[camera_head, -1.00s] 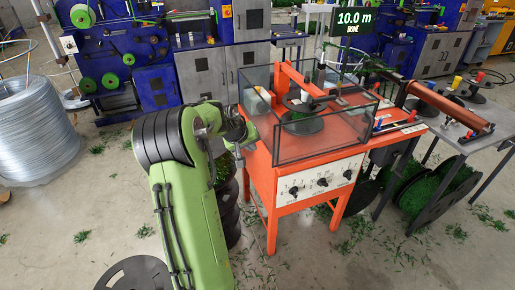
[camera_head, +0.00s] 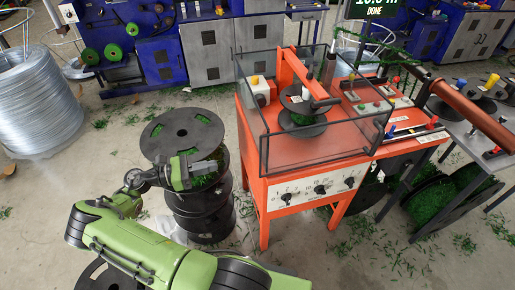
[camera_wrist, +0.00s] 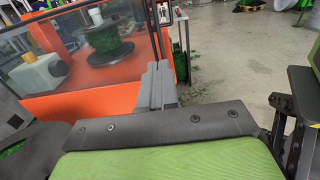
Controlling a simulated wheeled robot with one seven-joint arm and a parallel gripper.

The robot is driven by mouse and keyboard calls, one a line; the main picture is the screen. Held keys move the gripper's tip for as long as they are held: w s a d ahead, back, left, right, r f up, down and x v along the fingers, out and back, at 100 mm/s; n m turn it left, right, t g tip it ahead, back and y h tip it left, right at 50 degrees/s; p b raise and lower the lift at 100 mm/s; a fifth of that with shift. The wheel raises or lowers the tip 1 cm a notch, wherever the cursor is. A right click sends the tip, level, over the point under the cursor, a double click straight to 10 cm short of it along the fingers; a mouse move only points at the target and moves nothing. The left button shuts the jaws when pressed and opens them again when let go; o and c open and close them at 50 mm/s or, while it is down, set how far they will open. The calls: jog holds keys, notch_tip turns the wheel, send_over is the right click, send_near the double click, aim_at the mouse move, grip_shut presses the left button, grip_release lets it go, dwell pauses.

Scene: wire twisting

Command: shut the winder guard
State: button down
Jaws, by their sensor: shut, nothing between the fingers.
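The orange winder (camera_head: 250,195) stands right of centre, with a spool of green wire (camera_head: 303,118) inside. Its guard (camera_head: 320,150) is a box of clear, dark-framed panels around the spool; I cannot tell whether it is fully shut. In the wrist view a clear guard panel (camera_wrist: 110,62) fills the upper left, with the spool (camera_wrist: 108,42) behind it. My gripper (camera_wrist: 158,82) is shut and empty, apparently close to the panel's dark edge post. In the head view my wrist is left of the winder, over the black drum.
A black drum (camera_head: 205,212) with a flat spool (camera_head: 182,134) on top stands close left of the winder. A wire coil (camera_head: 38,105) is at far left. A side table with an orange tube (camera_head: 470,108) is right. Green scraps litter the floor.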

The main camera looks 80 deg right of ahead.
send_near(264, 155)
jog(key=x, duration=0.5)
jog(key=shift+s+d+f+b, duration=0.2)
jog(key=shift+s+d+b, duration=0.1)
jog(key=shift+d+b, duration=0.05)
jog(key=shift+s, duration=0.1)
jog(key=p+x, duration=0.1)
jog(key=x, duration=0.3)
jog(key=shift+s+r, duration=0.1)
jog(key=shift+a, duration=0.1)
